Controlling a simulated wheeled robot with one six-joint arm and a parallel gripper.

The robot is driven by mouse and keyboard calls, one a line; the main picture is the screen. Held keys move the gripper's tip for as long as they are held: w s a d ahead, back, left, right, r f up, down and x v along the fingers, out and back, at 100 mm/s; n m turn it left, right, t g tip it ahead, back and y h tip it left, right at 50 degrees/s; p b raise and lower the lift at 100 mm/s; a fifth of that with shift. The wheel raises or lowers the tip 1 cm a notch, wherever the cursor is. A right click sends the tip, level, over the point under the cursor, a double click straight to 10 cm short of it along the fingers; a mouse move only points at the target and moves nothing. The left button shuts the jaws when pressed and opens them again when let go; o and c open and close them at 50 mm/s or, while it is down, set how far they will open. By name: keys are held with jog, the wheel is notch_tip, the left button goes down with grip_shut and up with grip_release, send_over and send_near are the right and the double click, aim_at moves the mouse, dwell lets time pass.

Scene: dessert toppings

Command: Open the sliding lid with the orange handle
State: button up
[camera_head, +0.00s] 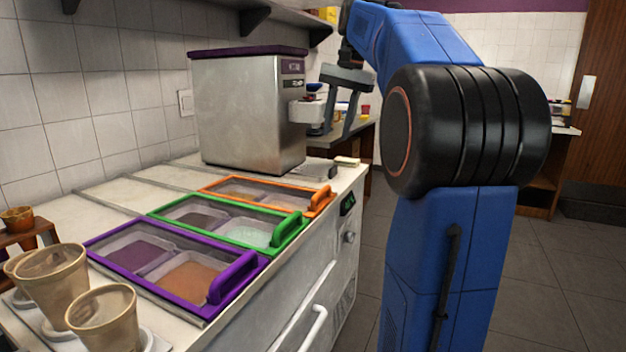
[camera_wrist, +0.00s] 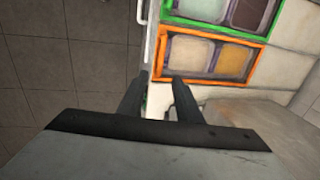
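The orange-framed lid (camera_head: 235,182) lies over two topping compartments, farthest back of three lids on the counter. Its orange handle (camera_head: 322,201) stands at the lid's right end, by the counter's front edge. The orange lid (camera_wrist: 207,36) also shows in the wrist view, with its end just beyond the fingertips. My gripper (camera_head: 338,132) is raised above and behind the handle, fingers pointing down, apart from it. It is open and empty. In the wrist view my gripper (camera_wrist: 157,80) shows two separated fingers with nothing between them.
Green (camera_head: 283,233) and purple (camera_head: 233,277) lids with handles lie nearer. A steel machine (camera_head: 245,112) stands behind the orange lid. Paper cups (camera_head: 103,318) stand at the front left. A white rail (camera_head: 301,333) runs along the counter front. The floor at right is free beyond my arm.

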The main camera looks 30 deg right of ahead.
send_near(322, 190)
jog(key=f, duration=0.2)
jog(key=w+f, duration=0.1)
jog(key=f, duration=0.4)
jog(key=shift+w+a+f, duration=0.2)
jog(key=shift+a+f, duration=0.1)
jog(key=shift+f, duration=0.05)
grip_shut()
